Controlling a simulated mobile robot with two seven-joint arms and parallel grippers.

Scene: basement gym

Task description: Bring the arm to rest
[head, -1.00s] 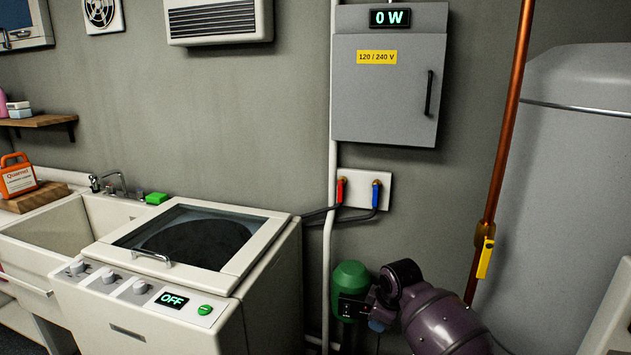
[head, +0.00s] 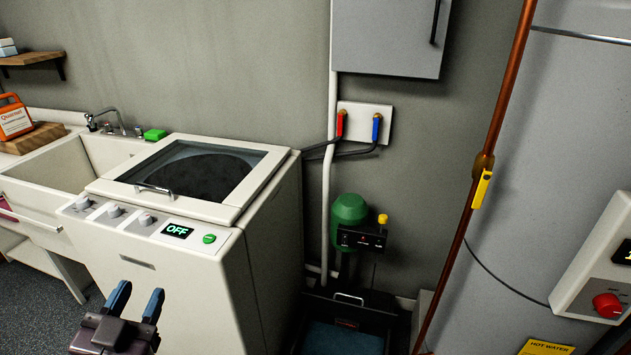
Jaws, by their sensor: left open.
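My left gripper (head: 134,302) shows at the bottom left of the head view, in front of the white washing machine (head: 150,262). Its two blue fingers stand apart and point up, with nothing between them. Only the gripper and a bit of the wrist show; the rest of the left arm is out of view. My right gripper is not in the picture.
The washer's display (head: 177,231) reads OFF and its lid is down. A sink (head: 40,178) stands left. A green pump (head: 349,210) stands above a dark open bin (head: 380,318). A copper pipe (head: 500,120) and grey tank (head: 565,130) are at right.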

